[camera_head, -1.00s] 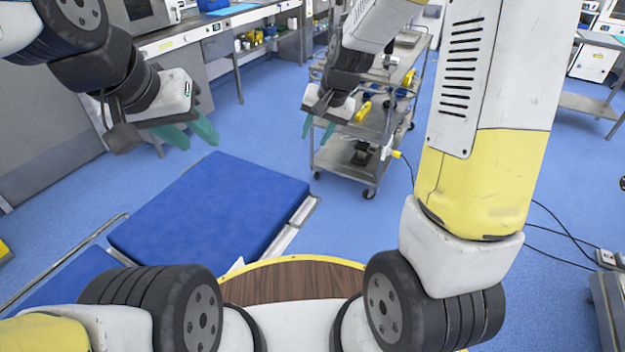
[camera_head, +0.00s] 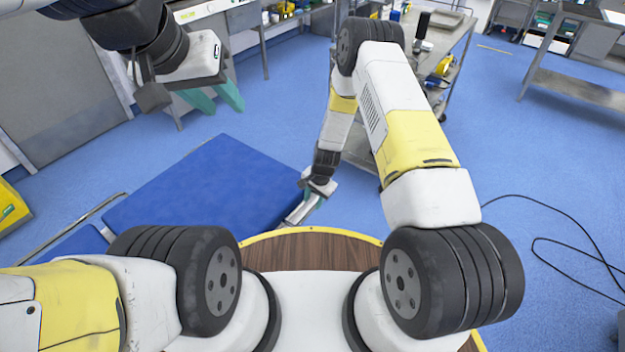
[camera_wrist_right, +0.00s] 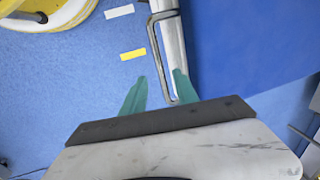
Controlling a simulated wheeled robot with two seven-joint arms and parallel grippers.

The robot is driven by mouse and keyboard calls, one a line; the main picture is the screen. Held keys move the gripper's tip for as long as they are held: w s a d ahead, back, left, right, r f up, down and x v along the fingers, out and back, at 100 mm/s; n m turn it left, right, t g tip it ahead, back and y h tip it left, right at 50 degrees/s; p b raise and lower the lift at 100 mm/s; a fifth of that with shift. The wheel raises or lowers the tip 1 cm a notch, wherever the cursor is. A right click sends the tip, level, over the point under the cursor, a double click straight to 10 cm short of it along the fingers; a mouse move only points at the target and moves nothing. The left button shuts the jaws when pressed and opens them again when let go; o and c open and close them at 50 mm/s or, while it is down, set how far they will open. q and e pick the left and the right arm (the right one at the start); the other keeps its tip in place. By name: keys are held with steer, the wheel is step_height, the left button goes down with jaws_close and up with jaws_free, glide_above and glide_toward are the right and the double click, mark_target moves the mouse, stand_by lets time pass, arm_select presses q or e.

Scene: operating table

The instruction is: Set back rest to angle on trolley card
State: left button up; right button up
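The operating table's blue padded section (camera_head: 205,190) lies at centre left in the head view and fills the right of the wrist view (camera_wrist_right: 245,40). I cannot tell its exact angle. A metal side rail (camera_wrist_right: 172,35) with a bent grey bar handle (camera_wrist_right: 158,52) runs along its edge. My right gripper (camera_head: 308,200) is low at the table's near right corner. In the wrist view its teal fingers (camera_wrist_right: 158,88) are apart, with the bar's lower end between them. My left gripper (camera_head: 216,98) is open and empty above the table's far side. No card is readable.
A metal trolley (camera_head: 455,45) stands behind my right arm, partly hidden. Another metal table (camera_head: 575,88) is at the upper right. Cables (camera_head: 560,210) lie on the blue floor at right. A yellow object (camera_head: 12,208) is at the left edge.

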mark_target(310, 211)
steer(key=f, duration=0.4)
steer(key=a+f, duration=0.1)
steer(key=f, duration=0.1)
steer(key=shift+w+f, duration=0.15)
steer(key=shift+w, duration=0.15)
steer(key=shift+c, duration=0.3)
jaws_close()
stand_by(0.8)
